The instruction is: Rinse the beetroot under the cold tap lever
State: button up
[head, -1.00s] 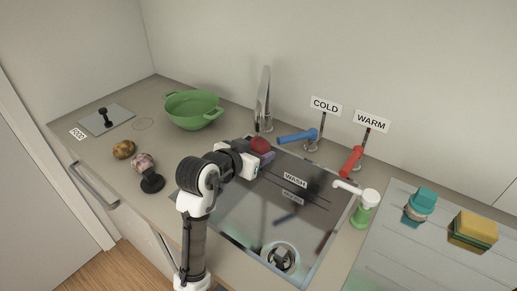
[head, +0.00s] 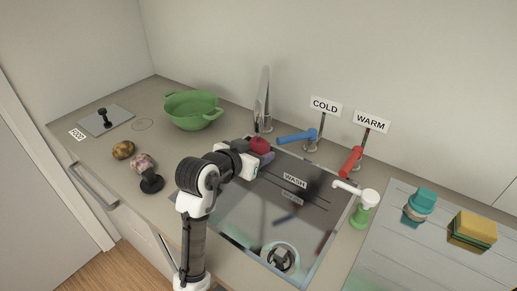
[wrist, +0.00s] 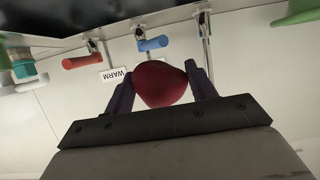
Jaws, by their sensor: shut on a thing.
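The dark red beetroot (head: 260,144) is held at the far left corner of the sink, close to the tap spout (head: 263,100). My gripper (head: 263,154) is shut on it; the wrist view shows the beetroot (wrist: 160,84) between both fingers. The blue cold tap lever (head: 297,136) stands right of the beetroot under a COLD sign (head: 325,106). The red warm lever (head: 351,160) stands farther right under a WARM sign (head: 371,121). I cannot make out any running water.
The sink basin (head: 250,222) is open to the right, with a drain (head: 280,257). A green colander (head: 193,109) stands on the left counter near potato-like items (head: 123,149). A soap dispenser (head: 365,206) and sponges (head: 472,230) are at right.

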dwell(0.3)
jog(key=shift+s+a+b, duration=0.3)
jog(key=shift+s+a, duration=0.35)
jog(key=shift+s, duration=0.35)
jog(key=shift+s+a+b, duration=0.25)
jog(key=shift+s+a, duration=0.45)
jog(key=shift+s, duration=0.3)
jog(key=shift+s+a+b, duration=0.3)
jog(key=shift+s+a, duration=0.35)
jog(key=shift+s, duration=0.35)
